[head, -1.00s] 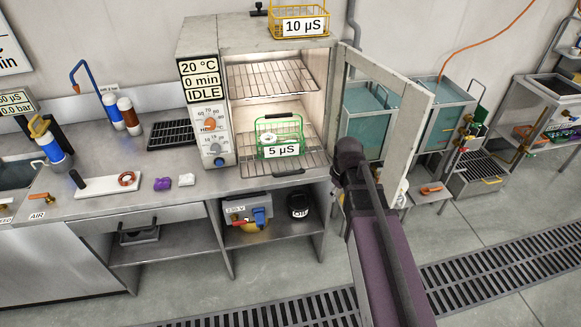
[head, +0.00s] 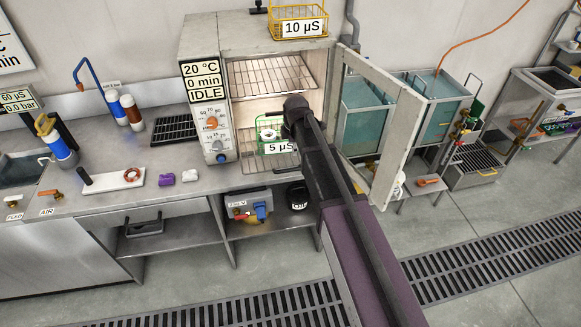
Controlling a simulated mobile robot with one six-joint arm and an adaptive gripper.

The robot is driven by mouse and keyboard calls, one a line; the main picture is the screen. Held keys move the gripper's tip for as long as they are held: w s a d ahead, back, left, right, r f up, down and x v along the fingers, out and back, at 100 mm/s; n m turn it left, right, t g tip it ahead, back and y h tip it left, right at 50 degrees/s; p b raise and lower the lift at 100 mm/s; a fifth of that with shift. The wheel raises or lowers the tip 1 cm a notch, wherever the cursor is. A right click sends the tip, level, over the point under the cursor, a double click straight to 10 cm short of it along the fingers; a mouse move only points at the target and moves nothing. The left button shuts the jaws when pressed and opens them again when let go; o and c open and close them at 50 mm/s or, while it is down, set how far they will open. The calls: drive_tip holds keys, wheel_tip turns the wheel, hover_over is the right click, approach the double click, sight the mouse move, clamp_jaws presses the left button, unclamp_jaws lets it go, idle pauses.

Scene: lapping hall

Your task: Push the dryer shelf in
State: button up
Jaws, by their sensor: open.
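The dryer (head: 202,125) stands on the bench with its door (head: 392,120) swung open to the right. A green wire basket (head: 262,124) labelled 5 µS sits on this shelf, partly covered by my arm. An upper wire shelf (head: 270,75) lies inside, empty. My arm reaches up to the dryer opening, its dark end in front of the basket's right side. My gripper's fingers cannot be made out; they are hidden by the arm.
A yellow basket (head: 299,22) labelled 10 µS stands on top of the dryer. The open door stands close to the right of my arm. Bottles, a white board (head: 115,182) and a black grate (head: 174,130) are on the bench to the left. Water tanks (head: 436,104) stand at the right.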

sight(291, 169)
drive_tip(key=shift+f, duration=0.2)
drive_tip(key=f+b, duration=0.4)
drive_tip(key=w+f+b, duration=0.1)
drive_tip(key=f+b, duration=0.3)
drive_tip(key=b, duration=0.1)
drive_tip(key=w+f+b, duration=0.1)
drive_tip(key=f+b, duration=0.3)
drive_tip(key=f, duration=0.1)
drive_tip(key=shift+w+a+f, duration=0.1)
drive_tip(key=shift+w+a, duration=0.15)
drive_tip(key=shift+a, duration=0.1)
idle(0.5)
drive_tip(key=shift+b, duration=0.3)
drive_tip(key=shift+c, duration=0.2)
clamp_jaws()
